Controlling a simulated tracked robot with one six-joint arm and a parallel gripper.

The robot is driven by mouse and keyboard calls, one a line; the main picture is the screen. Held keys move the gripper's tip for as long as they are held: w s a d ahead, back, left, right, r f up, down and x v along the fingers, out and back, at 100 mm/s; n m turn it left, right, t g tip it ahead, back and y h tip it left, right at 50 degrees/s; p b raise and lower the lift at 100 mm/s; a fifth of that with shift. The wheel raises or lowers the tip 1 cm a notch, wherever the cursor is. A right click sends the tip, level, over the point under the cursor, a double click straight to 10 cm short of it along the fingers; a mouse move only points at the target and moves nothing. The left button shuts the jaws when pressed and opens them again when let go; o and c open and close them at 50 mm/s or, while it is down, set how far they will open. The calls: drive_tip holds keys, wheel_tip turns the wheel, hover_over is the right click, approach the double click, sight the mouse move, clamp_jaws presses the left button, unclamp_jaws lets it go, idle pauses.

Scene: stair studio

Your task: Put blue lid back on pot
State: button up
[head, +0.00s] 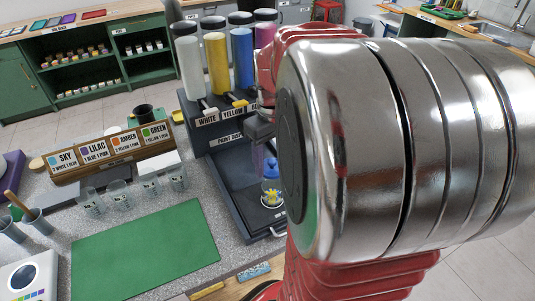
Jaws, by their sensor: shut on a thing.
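My gripper (261,130), dark grey, is partly hidden behind my large silver and red arm. It is shut above the bay of the dark paint dispenser. A small blue piece (271,167), seemingly the blue lid, shows just below the gripper; its grip is mostly hidden. Under it, a small clear pot (271,190) with something yellow and white at its base stands in the bay. The blue piece is at or just above the pot's top; I cannot tell if they touch.
The dispenser (219,139) carries several paint bottles with black caps. Several clear cups (118,192) stand left of it, before a rack of colour cards (110,152). A green mat (146,250) lies bare in front. A blue-marked tool (253,272) lies at the front edge.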

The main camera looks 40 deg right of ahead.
sight(273, 176)
drive_tip(key=shift+f, duration=0.1)
drive_tip(key=shift+f, duration=3.1)
drive_tip(key=shift+s, duration=0.1)
drive_tip(key=shift+f, duration=0.15)
idle(0.4)
drive_tip(key=o, duration=1.1)
drive_tip(key=shift+o, duration=0.2)
